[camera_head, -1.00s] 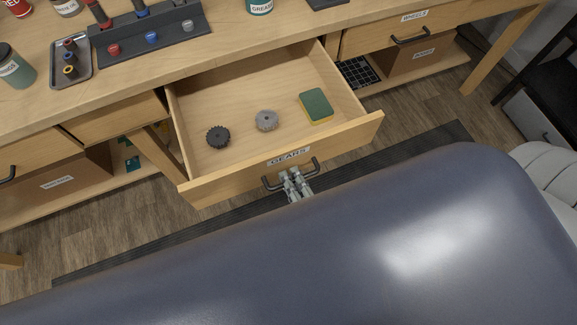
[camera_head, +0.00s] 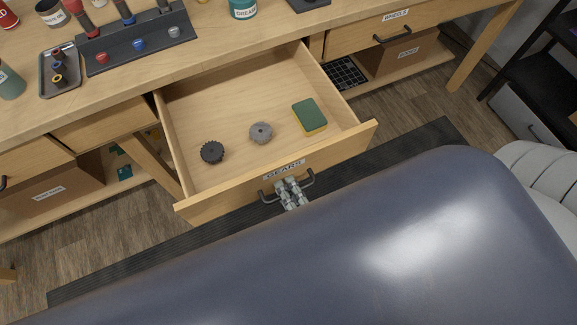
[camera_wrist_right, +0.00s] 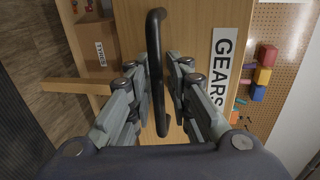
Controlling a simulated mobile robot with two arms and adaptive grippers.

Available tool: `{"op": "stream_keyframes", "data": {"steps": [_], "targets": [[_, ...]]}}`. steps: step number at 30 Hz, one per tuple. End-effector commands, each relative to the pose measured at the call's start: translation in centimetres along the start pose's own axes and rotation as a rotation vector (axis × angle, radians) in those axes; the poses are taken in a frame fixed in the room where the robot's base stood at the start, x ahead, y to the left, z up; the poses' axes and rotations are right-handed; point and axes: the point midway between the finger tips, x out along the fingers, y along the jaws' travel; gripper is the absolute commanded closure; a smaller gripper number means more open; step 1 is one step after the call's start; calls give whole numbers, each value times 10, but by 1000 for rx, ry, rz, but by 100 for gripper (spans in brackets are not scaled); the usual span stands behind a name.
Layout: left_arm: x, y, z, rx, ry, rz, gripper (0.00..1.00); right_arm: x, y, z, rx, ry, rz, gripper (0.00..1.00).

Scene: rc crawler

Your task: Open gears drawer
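The gears drawer (camera_head: 230,192) stands well out from the workbench, with a "GEARS" label on its front; the label also shows in the right wrist view (camera_wrist_right: 222,72). Its dark bar handle (camera_head: 311,180) is upright in the right wrist view (camera_wrist_right: 157,100). My right gripper (camera_head: 289,187) is at this handle, its fingers (camera_wrist_right: 157,78) close on both sides of the bar. Inside the drawer are a black gear (camera_head: 212,152), a grey gear (camera_head: 260,133) and a green-yellow sponge (camera_head: 310,116). My left gripper is not in view.
The workbench top (camera_head: 215,62) holds a small tray (camera_head: 61,74), a dark tool rack (camera_head: 140,42) and a grease can (camera_head: 243,8). A closed wheels drawer (camera_head: 370,36) is to the right. A dark mat (camera_head: 120,268) lies on the floor below.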

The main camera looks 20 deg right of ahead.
Motion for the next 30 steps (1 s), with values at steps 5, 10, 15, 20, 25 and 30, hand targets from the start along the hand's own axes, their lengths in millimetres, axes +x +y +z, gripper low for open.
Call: {"op": "stream_keyframes", "data": {"steps": [5, 10, 15, 20, 25, 30], "targets": [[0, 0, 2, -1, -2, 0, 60, -1, 1, 0, 0, -1, 2, 82], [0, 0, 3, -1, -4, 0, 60, -14, 2, 1, -2, -3, 6, 82], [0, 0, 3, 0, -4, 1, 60, -48, 3, 1, -2, -4, 9, 82], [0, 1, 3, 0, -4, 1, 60, -82, 2, 0, -2, -3, 7, 82], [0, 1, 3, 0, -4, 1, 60, -109, 2, 0, -1, -2, 5, 82], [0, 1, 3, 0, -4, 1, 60, -120, 1, 0, 0, -1, 3, 82]]}}
